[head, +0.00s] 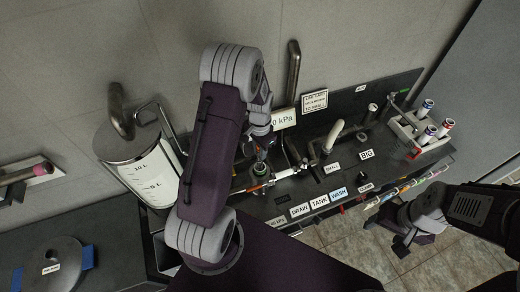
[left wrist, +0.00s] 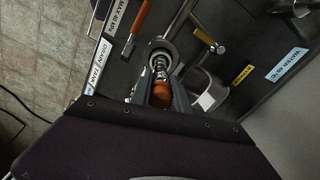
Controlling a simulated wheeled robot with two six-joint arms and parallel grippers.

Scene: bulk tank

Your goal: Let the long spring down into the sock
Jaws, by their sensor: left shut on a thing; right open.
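The long spring (left wrist: 160,66) shows in the left wrist view as a shiny metal coil with an orange-brown end (left wrist: 161,91). My left gripper (left wrist: 160,93) is shut on that end. The coil points away from the gripper into a round grey-rimmed opening (left wrist: 148,51). The sock itself I cannot make out; how deep the coil sits is hidden. In the head view my left gripper (head: 259,170) is over the dark bench, largely hidden by my arm. My right gripper (head: 402,238) is open and empty, in front of the bench at the right.
An orange-handled lever (left wrist: 139,17) lies close to the opening, with a brass-ended fitting (left wrist: 213,43) on the other side. A white graduated jar (head: 150,175) stands left of my left arm. A rack of tubes (head: 422,130) stands at the bench's right end.

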